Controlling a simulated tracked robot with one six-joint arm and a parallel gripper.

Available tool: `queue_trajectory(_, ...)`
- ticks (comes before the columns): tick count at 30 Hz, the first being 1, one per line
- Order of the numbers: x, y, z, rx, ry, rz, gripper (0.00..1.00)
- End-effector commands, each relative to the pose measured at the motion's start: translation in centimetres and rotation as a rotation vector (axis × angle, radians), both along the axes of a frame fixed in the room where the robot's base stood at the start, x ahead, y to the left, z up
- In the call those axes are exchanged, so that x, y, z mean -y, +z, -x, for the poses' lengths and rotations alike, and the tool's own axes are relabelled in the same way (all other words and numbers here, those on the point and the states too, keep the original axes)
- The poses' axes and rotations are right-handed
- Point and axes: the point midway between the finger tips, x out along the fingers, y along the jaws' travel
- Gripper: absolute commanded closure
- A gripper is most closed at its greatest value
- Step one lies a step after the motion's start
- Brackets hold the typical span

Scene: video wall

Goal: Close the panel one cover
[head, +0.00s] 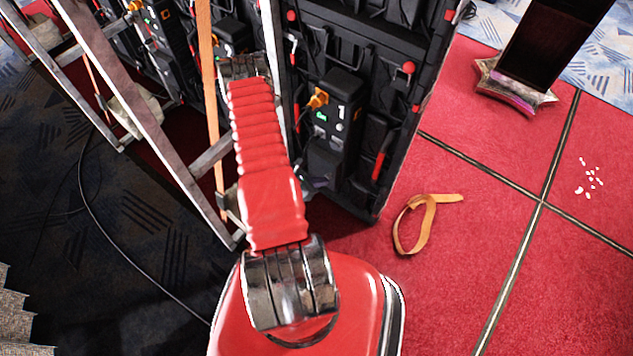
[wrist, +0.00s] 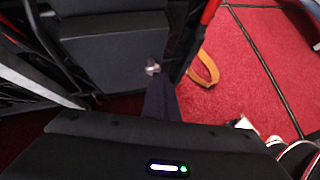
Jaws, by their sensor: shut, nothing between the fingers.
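Panel one carries a black module marked 1 (head: 341,112), with an orange plug on its left and a small green light. A dark flap-like part (head: 325,160) hangs below the module; I cannot tell for certain that it is the cover. In the wrist view a broad dark flat face (wrist: 115,50) fills the upper left. My gripper (wrist: 153,70) is shut and empty, with its tip in front of or against the lower right of that face; contact is unclear. In the head view my red arm partly hides this area, and the gripper shows only as a small dark shape (head: 318,184).
An orange strap (head: 414,228) lies looped on the red floor right of the panel. A dark post on a star-shaped base (head: 515,88) stands at the upper right. White scraps (head: 589,178) lie farther right. A metal frame (head: 150,110) stands left of my arm.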

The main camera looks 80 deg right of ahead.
Motion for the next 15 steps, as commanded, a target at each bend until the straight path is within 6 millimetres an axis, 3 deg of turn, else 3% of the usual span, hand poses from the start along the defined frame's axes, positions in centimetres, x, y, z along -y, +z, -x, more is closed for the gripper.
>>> queue_trajectory(15, 0.33, 0.07, 0.87, -0.002, -0.01, 0.005, 1.0)
